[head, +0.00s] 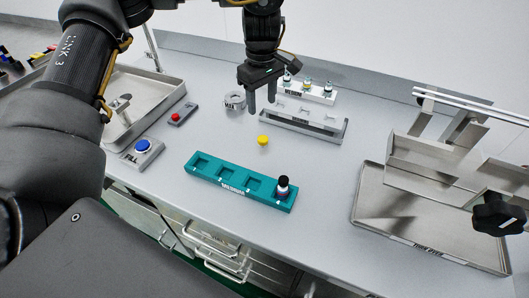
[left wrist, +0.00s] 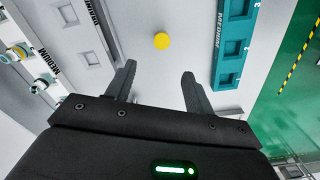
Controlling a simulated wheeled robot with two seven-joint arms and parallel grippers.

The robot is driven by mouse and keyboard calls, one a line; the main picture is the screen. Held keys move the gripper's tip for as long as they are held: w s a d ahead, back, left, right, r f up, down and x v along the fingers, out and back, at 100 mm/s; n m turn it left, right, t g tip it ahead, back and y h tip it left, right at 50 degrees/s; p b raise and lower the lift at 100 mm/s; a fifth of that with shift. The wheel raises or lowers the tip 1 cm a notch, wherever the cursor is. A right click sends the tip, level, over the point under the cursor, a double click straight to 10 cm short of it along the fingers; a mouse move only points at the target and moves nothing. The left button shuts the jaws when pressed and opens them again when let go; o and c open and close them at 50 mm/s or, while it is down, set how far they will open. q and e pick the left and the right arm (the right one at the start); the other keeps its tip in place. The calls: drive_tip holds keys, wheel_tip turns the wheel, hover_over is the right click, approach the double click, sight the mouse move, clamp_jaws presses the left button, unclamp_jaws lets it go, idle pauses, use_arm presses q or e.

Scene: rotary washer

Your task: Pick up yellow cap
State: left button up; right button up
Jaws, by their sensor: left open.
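A small yellow cap (head: 263,141) lies on the grey worktop, just behind the teal rack. It also shows in the left wrist view (left wrist: 162,41), beyond and between the fingertips. My left gripper (head: 261,106) is open and empty, with its fingers pointing down above the worktop behind the cap. The same gripper shows in the left wrist view (left wrist: 156,74) with its two fingers apart, not touching the cap. My right gripper is not in either view.
The teal rack (head: 217,179) holds a dark-capped bottle (head: 283,187) at its right end. A metal rack (head: 300,125) and a white rack with several vials (head: 318,95) stand behind. A blue button (head: 143,146) and red button (head: 176,117) are left; a metal tray (head: 450,243) is right.

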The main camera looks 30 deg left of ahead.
use_arm(q)
wheel_tip(320, 180, down, 2)
hover_over(262, 137)
wheel_tip(262, 137, down, 5)
drive_tip(key=shift+w+f+b, duration=0.1)
drive_tip(key=shift+b, duration=0.2)
drive_tip(key=shift+f, duration=0.55)
drive_tip(key=f, duration=0.1)
drive_tip(key=f+p, duration=0.1)
drive_tip(key=f, duration=0.1)
drive_tip(key=shift+s+f, duration=0.2)
drive_tip(key=shift+f, duration=0.6)
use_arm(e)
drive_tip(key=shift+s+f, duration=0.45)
use_arm(q)
drive_tip(key=c, duration=0.9)
drive_tip(key=shift+c, duration=0.4)
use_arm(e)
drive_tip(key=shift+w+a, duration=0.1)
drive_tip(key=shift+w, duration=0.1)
